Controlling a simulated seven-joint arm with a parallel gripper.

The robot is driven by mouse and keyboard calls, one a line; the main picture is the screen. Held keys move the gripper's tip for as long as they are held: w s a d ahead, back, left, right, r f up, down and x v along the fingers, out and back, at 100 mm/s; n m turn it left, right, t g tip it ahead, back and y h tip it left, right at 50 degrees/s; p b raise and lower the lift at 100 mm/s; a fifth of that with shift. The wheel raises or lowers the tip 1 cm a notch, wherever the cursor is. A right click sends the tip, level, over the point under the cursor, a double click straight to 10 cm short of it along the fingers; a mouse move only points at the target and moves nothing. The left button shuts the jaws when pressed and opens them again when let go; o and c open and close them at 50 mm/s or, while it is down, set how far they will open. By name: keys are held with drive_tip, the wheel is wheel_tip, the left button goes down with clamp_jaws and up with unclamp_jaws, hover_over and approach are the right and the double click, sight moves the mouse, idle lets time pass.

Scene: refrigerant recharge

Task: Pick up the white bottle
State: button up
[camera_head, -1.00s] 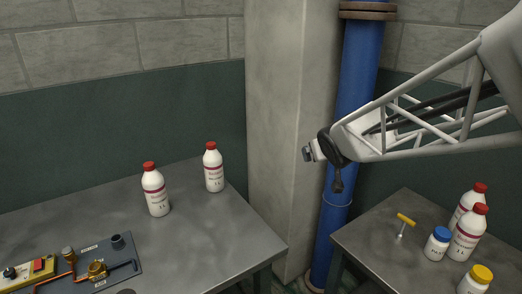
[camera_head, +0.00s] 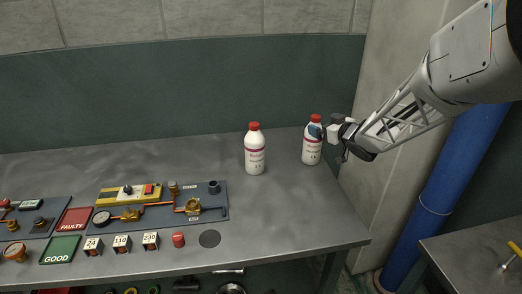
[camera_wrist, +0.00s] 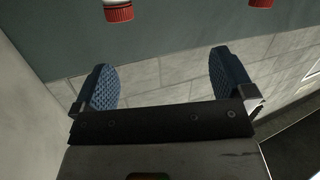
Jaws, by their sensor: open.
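Two white bottles with red caps stand upright on the grey table in the head view. The left white bottle (camera_head: 255,152) stands clear of my arm. The right white bottle (camera_head: 311,149) stands near the table's right back corner, with my gripper (camera_head: 317,131) overlapping its upper part. I cannot tell whether they touch. In the wrist view my gripper (camera_wrist: 166,85) is open, with two blue textured pads wide apart and nothing between them. Two red caps show at the top edge of that view, a left cap (camera_wrist: 118,10) and a right cap (camera_wrist: 261,3), beyond the fingertips.
The grey table (camera_head: 290,225) is bare in front of the bottles. To the left lie a board with brass fittings (camera_head: 205,209), a green GOOD tile (camera_head: 60,250) and a red FAULTY tile (camera_head: 74,220). A pillar and a blue pipe (camera_head: 440,185) stand at right, beside a second table (camera_head: 470,250).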

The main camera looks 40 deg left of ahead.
sight(254, 143)
drive_tip(key=s+a+f+n+g+y, duration=0.1)
drive_tip(key=s+a+f+n+g, duration=0.1)
drive_tip(key=a+f+g, duration=0.3)
drive_tip(key=s+a+f+n+g+y, duration=0.2)
drive_tip(key=s+a+f+n+g, duration=0.1)
drive_tip(key=a, duration=0.7)
wheel_tip(254, 143, down, 3)
drive_tip(key=shift+s+r+n+g, duration=0.1)
drive_tip(key=shift+s+n+g, duration=0.2)
drive_tip(key=shift+s+g, duration=0.8)
drive_tip(key=shift+s+a, duration=0.2)
drive_tip(key=shift+x, duration=1.15)
drive_tip(key=shift+a, duration=0.15)
drive_tip(key=shift+x, duration=2.5)
drive_tip(key=shift+c, duration=0.5)
